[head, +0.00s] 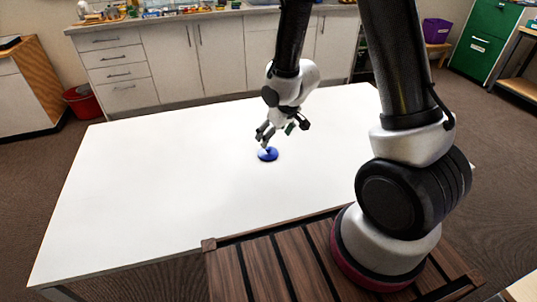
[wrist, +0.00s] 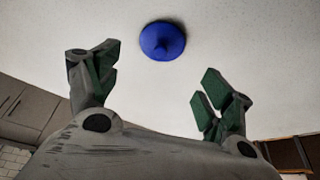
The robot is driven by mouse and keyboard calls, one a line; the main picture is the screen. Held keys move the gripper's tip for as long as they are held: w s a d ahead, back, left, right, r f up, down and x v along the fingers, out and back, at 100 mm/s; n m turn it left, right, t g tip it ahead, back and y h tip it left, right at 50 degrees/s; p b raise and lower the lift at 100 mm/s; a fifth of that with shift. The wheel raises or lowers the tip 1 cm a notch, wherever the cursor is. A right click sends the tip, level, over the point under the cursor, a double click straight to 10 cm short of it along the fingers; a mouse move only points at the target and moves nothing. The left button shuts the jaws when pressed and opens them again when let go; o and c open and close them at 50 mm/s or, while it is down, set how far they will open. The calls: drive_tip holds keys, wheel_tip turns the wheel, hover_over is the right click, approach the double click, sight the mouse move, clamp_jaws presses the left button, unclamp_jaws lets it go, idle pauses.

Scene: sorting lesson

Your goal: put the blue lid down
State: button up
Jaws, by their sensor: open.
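The blue lid (head: 268,155) is a small round disc with a knob on top. It lies on the white table (head: 160,190), near the middle. My gripper (head: 274,134) is just behind and above it in the head view. In the wrist view the blue lid (wrist: 162,41) lies beyond the fingertips, knob towards the camera, with bare table around it. My gripper (wrist: 155,88) is open there, its green-padded fingers wide apart with nothing between them. The fingers look clear of the lid in the wrist view.
The table is otherwise bare, with free room on all sides of the lid. White cabinets (head: 175,60) with a cluttered counter stand behind it. A red bin (head: 83,103) is at the left, and a green cabinet (head: 486,40) at the far right.

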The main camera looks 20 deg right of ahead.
sight(268, 148)
drive_tip(key=x, duration=0.7)
drive_tip(key=shift+f, duration=0.3)
drive_tip(key=shift+c, duration=0.3)
drive_tip(key=c, duration=1)
drive_tip(key=shift+c, duration=0.4)
